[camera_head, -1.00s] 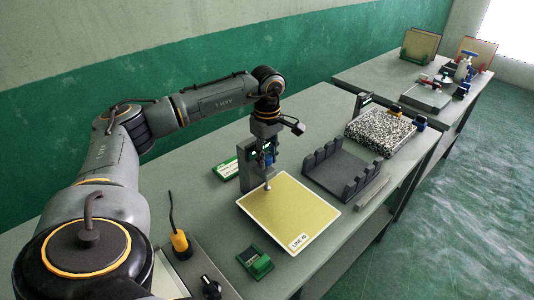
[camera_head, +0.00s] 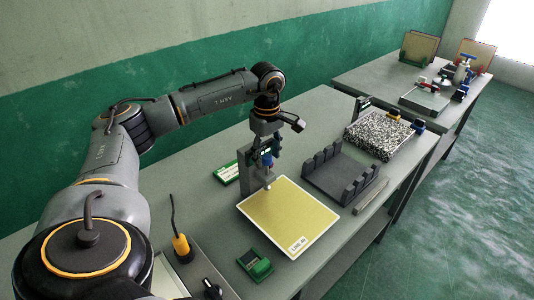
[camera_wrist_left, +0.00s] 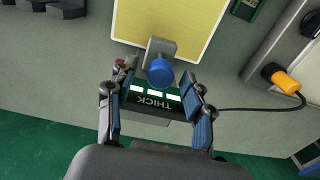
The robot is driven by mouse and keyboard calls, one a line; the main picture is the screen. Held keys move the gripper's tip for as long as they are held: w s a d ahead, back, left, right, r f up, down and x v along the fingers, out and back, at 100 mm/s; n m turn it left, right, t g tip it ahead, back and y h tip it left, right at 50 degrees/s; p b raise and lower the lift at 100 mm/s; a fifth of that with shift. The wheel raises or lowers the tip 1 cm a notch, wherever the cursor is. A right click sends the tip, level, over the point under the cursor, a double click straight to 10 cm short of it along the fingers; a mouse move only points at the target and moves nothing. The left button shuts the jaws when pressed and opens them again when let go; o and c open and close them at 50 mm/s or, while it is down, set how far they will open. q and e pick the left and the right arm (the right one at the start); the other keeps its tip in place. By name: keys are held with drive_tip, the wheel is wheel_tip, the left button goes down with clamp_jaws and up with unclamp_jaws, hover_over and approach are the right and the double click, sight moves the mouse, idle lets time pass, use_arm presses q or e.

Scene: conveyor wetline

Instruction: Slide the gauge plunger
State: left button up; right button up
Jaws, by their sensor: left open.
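The thickness gauge (camera_head: 246,166) is a grey upright stand at the far edge of a yellow plate. Its plunger has a blue knob (camera_wrist_left: 160,72) and a pale tip (camera_head: 268,184) over the plate. A lit display marked THICK (camera_wrist_left: 153,99) shows in the left wrist view. My left gripper (camera_wrist_left: 158,76) is open, with one finger on each side of the knob. I see no clear contact with the knob. In the head view the left gripper (camera_head: 266,146) partly hides the top of the gauge. My right gripper is not in view.
The yellow plate (camera_head: 290,215) lies flat on the grey bench. A dark slotted rack (camera_head: 340,178) stands to its right, with a speckled block (camera_head: 380,134) beyond. A green device (camera_head: 255,264) and an orange-based cabled tool (camera_head: 181,246) are near the front.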

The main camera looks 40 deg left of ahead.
use_arm(q)
drive_tip(key=shift+r+p, duration=2)
drive_tip(key=shift+r, duration=1.15)
drive_tip(key=shift+f, duration=0.1)
